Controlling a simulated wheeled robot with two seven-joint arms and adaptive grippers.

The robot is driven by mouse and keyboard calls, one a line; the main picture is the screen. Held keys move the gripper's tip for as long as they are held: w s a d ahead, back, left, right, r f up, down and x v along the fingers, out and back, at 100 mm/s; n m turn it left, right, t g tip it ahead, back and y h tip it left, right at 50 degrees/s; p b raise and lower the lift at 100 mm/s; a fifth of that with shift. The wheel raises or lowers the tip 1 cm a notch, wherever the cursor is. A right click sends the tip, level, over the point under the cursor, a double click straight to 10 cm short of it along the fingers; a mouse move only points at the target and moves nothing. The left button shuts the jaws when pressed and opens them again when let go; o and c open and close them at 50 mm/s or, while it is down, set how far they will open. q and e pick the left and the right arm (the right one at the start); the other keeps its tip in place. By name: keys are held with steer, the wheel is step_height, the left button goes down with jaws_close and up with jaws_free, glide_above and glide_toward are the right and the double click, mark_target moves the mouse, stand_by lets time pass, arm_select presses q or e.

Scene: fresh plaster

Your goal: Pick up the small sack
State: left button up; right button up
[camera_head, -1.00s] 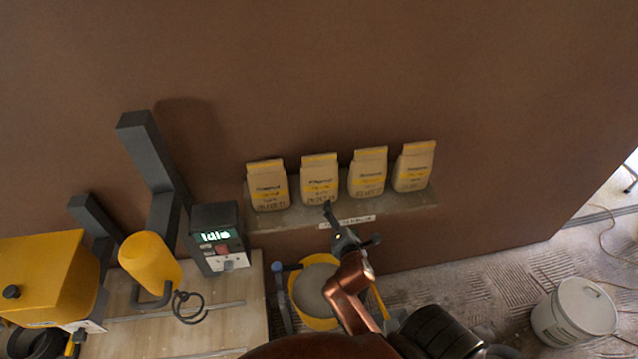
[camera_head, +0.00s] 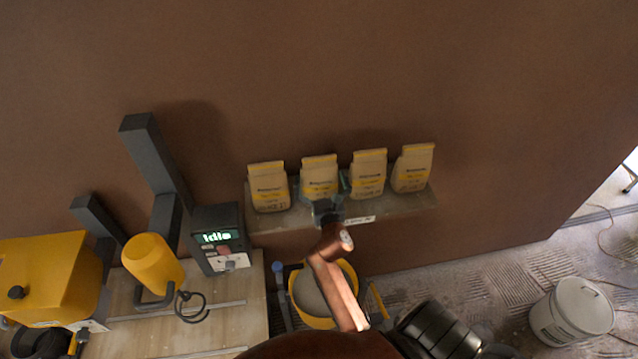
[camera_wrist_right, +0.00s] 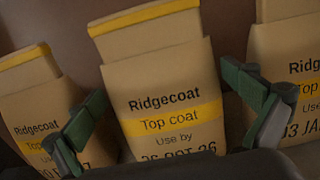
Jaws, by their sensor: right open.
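Several small tan sacks with yellow bands stand upright in a row on a shelf (camera_head: 395,207) against the brown wall. From the left in the head view they are the first sack (camera_head: 268,190), second sack (camera_head: 319,174), third sack (camera_head: 368,175) and fourth sack (camera_head: 413,168). My right gripper (camera_head: 323,192) is open at the second sack, with its fingers on either side. In the right wrist view this sack (camera_wrist_right: 158,85), labelled Ridgecoat Top coat, stands between the green-padded fingers (camera_wrist_right: 165,98); contact is unclear. My left gripper is out of view.
Neighbouring sacks stand close on both sides. Below the shelf is a yellow bucket (camera_head: 346,271). At left, a bench (camera_head: 225,318) holds yellow machinery (camera_head: 45,275) and a control box reading Idle (camera_head: 218,238). A white lidded bucket (camera_head: 573,311) stands on the floor at right.

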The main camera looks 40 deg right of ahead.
steer(key=shift+w+d+f, duration=0.1)
steer(key=shift+w+d, duration=0.25)
steer(key=shift+w, duration=0.25)
steer(key=shift+s, duration=0.1)
steer(key=shift+c, duration=0.4)
steer(key=c, duration=1.8)
steer(key=shift+r, duration=0.25)
